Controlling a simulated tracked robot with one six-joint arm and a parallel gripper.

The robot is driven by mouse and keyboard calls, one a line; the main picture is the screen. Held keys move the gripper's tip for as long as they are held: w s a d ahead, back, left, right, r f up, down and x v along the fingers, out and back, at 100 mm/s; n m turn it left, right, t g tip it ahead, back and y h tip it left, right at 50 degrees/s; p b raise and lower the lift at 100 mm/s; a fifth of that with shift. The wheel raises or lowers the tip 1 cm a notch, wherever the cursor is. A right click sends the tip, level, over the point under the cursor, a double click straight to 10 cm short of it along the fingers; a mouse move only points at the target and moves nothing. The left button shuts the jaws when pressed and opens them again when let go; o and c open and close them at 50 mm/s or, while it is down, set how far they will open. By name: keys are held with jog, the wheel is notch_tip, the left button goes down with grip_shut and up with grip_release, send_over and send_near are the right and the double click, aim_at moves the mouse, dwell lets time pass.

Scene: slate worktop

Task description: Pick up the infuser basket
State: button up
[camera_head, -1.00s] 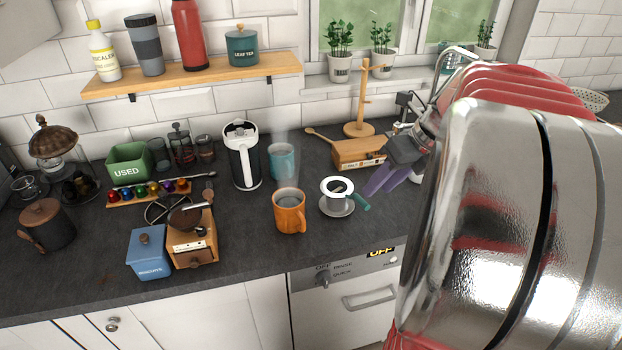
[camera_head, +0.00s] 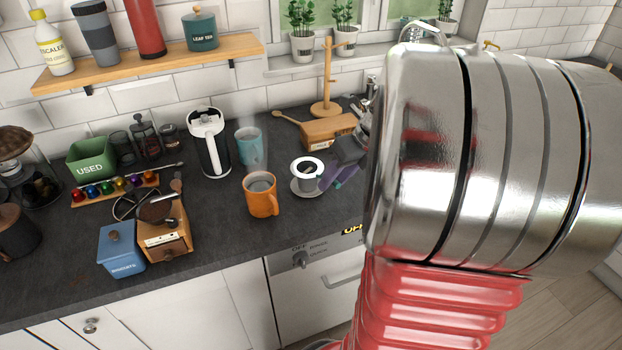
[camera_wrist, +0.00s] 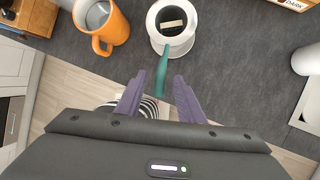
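The infuser basket (camera_head: 307,167) has a white rim, a dark inside and a teal handle.
An orange mug (camera_head: 261,196) stands close left of the basket. A teal mug (camera_head: 249,147) and a white-and-black kettle (camera_head: 209,143) are behind it. A wooden box (camera_head: 328,131) and mug tree (camera_head: 327,75) stand at the back. The worktop's front edge is near.

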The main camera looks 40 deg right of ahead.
jog(key=shift+x, duration=0.75)
jog(key=shift+c, duration=0.5)
grip_shut()
